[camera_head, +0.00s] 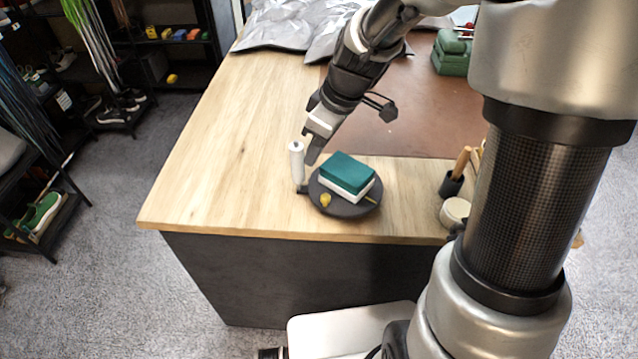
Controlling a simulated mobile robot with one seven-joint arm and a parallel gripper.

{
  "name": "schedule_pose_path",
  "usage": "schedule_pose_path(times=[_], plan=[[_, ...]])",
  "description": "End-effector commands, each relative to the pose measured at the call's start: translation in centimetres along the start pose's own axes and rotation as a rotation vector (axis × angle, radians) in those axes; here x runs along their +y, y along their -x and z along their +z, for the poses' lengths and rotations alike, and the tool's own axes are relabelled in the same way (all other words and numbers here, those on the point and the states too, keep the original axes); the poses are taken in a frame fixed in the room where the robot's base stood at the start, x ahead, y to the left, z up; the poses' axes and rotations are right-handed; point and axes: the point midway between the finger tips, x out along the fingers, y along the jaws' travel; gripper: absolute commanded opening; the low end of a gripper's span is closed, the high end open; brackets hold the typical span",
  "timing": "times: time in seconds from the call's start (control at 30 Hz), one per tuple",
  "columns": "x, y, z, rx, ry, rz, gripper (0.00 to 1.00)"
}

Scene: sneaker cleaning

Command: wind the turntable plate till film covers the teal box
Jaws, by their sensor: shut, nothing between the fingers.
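The teal box (347,169) rests on the black round turntable plate (348,208), near the table's front edge. Its top is teal and its lower part is white; I cannot tell whether the white is film or part of the box. A yellow knob (325,199) stands on the plate's front left. An upright white film roll (297,165) stands at the plate's left side. My gripper (311,158) is shut and empty, pointing down between the roll and the box. I cannot tell whether its tips touch the plate.
The wooden table (230,165) is clear to the left. A brown mat (425,115) lies behind the plate.

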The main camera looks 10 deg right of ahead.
Motion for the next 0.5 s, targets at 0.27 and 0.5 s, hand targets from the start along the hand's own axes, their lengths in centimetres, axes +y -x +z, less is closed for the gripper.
schedule_pose_path(times=[0.27, 0.5], plan=[[-0.1, -1.8, 0.7, 0.012, -0.053, 0.026, 0.0], [0.0, -6.8, 0.7, 0.01, -0.051, 0.023, 0.0]])
